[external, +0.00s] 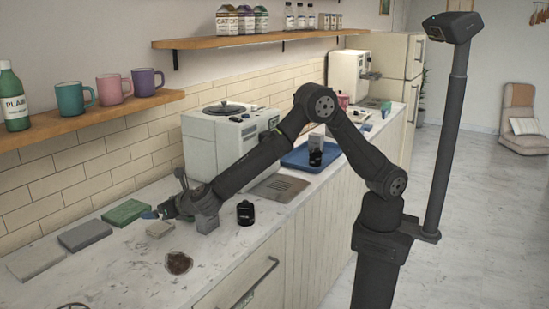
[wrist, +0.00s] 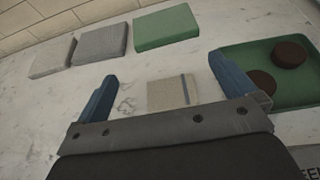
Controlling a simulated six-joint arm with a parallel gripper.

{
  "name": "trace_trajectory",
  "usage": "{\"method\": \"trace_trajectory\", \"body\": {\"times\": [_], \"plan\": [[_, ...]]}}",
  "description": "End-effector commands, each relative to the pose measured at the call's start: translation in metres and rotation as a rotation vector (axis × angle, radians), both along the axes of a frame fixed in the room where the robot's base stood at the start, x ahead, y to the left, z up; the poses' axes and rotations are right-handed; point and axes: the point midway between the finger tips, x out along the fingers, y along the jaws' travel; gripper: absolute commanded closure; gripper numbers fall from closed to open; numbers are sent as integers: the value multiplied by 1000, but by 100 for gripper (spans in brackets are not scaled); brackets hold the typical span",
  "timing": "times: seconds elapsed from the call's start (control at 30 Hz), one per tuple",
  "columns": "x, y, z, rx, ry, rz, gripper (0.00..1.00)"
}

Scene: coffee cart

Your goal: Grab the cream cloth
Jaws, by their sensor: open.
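A small folded cream cloth (wrist: 168,93) with a dark blue stripe near one edge lies flat on the counter. In the wrist view it sits between and beyond the blue fingers of my gripper (wrist: 162,74). In the external view the cloth (external: 159,229) lies just below my gripper (external: 160,211). My gripper is open and empty, with its fingers apart. I cannot tell whether a finger touches the cloth.
A green cloth (wrist: 166,27), a grey cloth (wrist: 100,43) and a beige-grey cloth (wrist: 53,57) lie in a row by the wall. A green tray (wrist: 300,92) with dark round pieces is right. A dark patch (external: 178,262) and a black jar (external: 245,213) are nearby.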

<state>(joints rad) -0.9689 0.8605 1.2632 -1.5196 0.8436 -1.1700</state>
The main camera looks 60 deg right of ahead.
Motion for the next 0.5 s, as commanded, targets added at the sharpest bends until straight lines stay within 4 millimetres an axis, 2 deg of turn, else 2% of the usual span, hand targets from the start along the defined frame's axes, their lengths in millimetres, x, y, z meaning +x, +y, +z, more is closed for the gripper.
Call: {"method": "trace_trajectory", "body": {"times": [0.37,0.5], "plan": [[0,-1,-45,-2,3,-1,0],[0,-1,-70,-2,3,-2,0]]}}
